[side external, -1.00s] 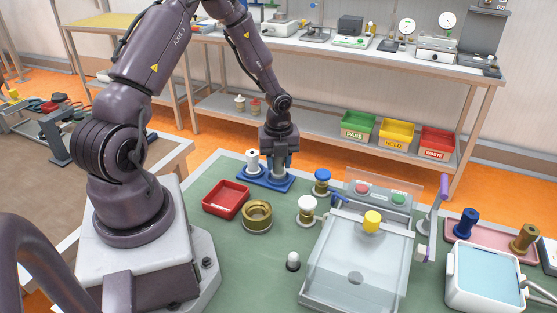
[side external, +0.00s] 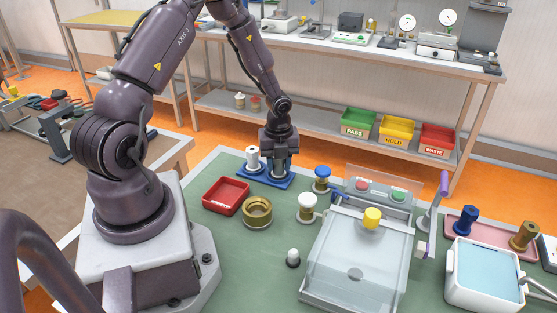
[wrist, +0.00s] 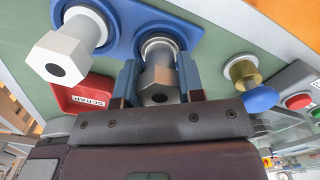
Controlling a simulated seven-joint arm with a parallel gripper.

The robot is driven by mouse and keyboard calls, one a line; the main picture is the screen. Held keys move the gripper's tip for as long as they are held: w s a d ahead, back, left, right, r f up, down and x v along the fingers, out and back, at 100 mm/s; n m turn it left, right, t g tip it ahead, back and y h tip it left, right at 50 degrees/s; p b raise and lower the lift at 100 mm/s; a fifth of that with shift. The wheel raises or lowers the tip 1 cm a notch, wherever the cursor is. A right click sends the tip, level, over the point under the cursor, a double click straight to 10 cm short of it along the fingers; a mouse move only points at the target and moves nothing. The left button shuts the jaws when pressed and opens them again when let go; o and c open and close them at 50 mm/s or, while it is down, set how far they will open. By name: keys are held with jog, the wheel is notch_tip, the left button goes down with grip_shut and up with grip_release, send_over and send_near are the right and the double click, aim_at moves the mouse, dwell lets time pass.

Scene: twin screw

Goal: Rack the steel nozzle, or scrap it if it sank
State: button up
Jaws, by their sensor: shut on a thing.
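In the side external view my gripper (side external: 279,168) is low over the right end of the blue rack (side external: 246,178), hiding most of the nozzle. A white nozzle (side external: 252,158) stands at the rack's other seat; the wrist view shows it too (wrist: 72,50). The red scrap tray (side external: 226,196) lies in front, its SCRAP label readable in the wrist view (wrist: 88,101).
A brass ring-shaped cup (side external: 257,213) and white-topped (side external: 307,207) and blue-topped (side external: 322,179) posts stand near the rack. Green mat lies bare at front left.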

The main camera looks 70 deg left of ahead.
dwell(0.4)
jog(key=o, duration=1.7)
jog(key=shift+r, duration=3.5)
